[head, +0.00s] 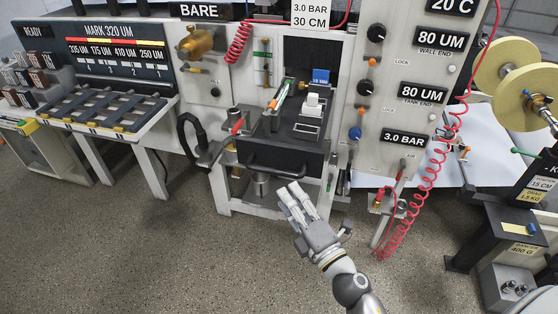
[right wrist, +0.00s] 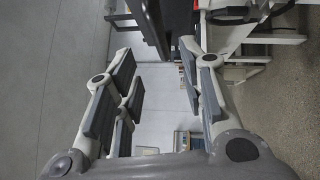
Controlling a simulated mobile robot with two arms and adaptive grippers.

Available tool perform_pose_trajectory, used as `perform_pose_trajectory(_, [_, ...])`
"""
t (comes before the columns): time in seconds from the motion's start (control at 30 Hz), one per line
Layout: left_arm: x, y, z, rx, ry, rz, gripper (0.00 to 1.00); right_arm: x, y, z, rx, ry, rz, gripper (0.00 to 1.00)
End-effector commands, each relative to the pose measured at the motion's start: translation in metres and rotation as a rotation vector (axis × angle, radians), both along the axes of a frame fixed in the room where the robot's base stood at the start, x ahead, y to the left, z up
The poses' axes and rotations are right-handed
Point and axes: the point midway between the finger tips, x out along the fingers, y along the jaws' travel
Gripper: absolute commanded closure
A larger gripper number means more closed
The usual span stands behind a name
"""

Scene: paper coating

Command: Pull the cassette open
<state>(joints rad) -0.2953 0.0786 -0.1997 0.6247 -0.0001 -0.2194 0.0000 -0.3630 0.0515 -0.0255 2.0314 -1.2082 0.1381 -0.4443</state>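The cassette is most likely the black drawer-like box (head: 294,154) in the middle machine. A dark curved handle (head: 278,173) runs across its front. My right gripper (head: 293,192) is just in front of the handle, slightly below and right of its middle in the head view. Its fingers stand apart, with nothing held. In the right wrist view the open fingers (right wrist: 157,90) show with a gap between them. A dark bar (right wrist: 153,25) lies above the gap; I cannot tell whether it is the handle. No contact is clear. My left gripper is not in view.
A slotted rack (head: 106,108) stands at the left. A black curved part (head: 190,135) sticks out left of the cassette. A coiled red hose (head: 425,190) hangs at the right, near a yellowish roll (head: 528,97). The speckled floor (head: 190,250) in front is clear.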

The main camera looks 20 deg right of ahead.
Motion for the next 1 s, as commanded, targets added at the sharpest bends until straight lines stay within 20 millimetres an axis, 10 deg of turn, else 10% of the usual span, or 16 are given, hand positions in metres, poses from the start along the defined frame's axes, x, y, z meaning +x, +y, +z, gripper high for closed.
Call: perform_pose_trajectory(1.0, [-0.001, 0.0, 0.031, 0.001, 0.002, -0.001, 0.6, 0.102, 0.025, 0.009, 0.0, 0.009, 0.022, 0.63])
